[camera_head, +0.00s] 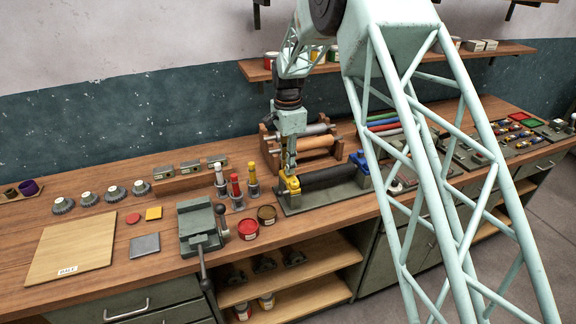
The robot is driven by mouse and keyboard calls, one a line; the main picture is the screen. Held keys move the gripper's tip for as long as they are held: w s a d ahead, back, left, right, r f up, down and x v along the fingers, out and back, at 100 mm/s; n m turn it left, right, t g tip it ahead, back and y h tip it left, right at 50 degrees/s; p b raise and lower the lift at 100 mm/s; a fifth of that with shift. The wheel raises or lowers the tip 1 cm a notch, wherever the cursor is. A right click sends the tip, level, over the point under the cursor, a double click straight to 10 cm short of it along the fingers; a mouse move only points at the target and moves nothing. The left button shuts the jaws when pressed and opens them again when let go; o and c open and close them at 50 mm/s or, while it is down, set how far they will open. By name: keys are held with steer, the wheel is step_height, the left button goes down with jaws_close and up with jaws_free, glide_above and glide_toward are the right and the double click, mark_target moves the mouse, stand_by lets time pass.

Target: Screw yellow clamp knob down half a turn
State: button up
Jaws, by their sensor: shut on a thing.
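The yellow clamp knob (292,183) is at the left end of a dark roller fixture on the wooden bench. My gripper (291,174) points down over it, its fingers closed at the knob's top; the exact contact is small in this view. A blue clamp (361,160) is at the other end of the fixture. The dark roller (328,176) lies between the two clamps on a grey-green base plate (322,197).
A wooden rack with rollers (316,142) stands just behind. Upright red and yellow handled tools (236,188), red and brown tins (248,229) and a vise (201,228) stand to the left. My lattice arm link crosses the right side and hides part of the bench.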

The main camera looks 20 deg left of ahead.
stand_by(0.4)
steer(key=o, duration=0.8)
steer(key=shift+o, duration=0.2)
steer(key=shift+r, duration=0.15)
step_height(320, 180, up, 12)
stand_by(0.8)
